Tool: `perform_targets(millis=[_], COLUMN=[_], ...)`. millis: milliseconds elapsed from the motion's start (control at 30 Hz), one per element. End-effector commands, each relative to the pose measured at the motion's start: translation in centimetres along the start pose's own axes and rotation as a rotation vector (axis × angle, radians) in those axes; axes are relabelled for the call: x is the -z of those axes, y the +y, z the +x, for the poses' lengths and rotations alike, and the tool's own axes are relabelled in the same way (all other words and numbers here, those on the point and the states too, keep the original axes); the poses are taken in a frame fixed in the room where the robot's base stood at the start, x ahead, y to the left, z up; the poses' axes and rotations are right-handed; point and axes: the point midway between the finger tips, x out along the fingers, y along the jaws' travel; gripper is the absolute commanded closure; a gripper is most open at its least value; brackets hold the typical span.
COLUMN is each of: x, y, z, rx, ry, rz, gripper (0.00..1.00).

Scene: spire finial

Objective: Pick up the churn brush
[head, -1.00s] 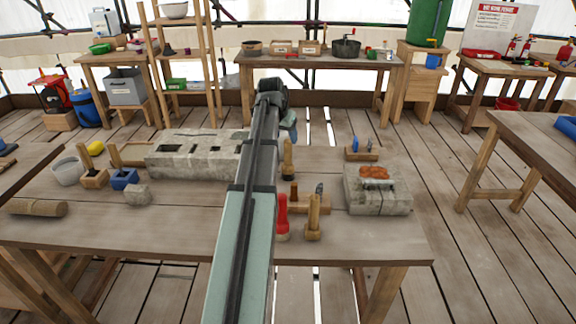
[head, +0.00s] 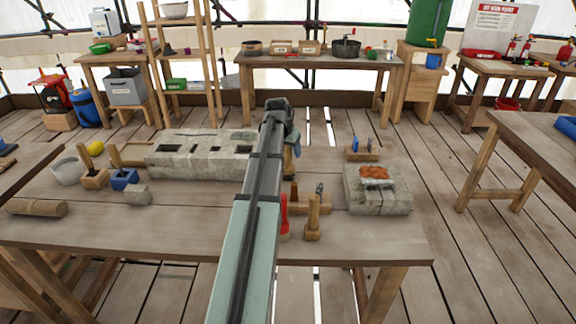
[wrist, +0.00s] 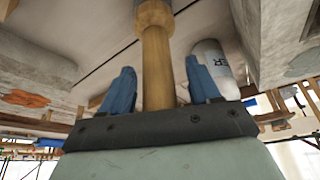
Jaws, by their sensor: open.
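The wooden piece I take to be the churn brush (wrist: 156,60) has a round tan handle with a wider collar at the top of the wrist view. Its bristles are not clear. In the head view it (head: 289,161) stands on the worktable, partly hidden behind my arm. My gripper (wrist: 160,68) has its two blue fingers apart, one on each side of the handle. The handle runs between them, and gaps show on both sides. In the head view the fingers are mostly hidden by my arm.
A long pale stone block (head: 195,160) lies left of my arm. A smaller stone with an orange patch (head: 377,200) lies right. A red-handled tool (head: 284,215) and a wooden mallet (head: 313,217) stand near. A white lettered cylinder (wrist: 213,66) is beside the right finger.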

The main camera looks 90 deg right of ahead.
Motion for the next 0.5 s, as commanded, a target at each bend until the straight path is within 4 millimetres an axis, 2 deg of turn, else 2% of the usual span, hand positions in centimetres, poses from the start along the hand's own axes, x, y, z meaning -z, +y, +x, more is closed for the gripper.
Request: perform_targets(millis=[167, 500], x=[0.0, 0.01], y=[0.01, 0.02], z=[0.02, 0.0], rx=[0.0, 0.0], ry=[0.0, 0.001], rz=[0.0, 0.0], gripper=[0.39, 0.7])
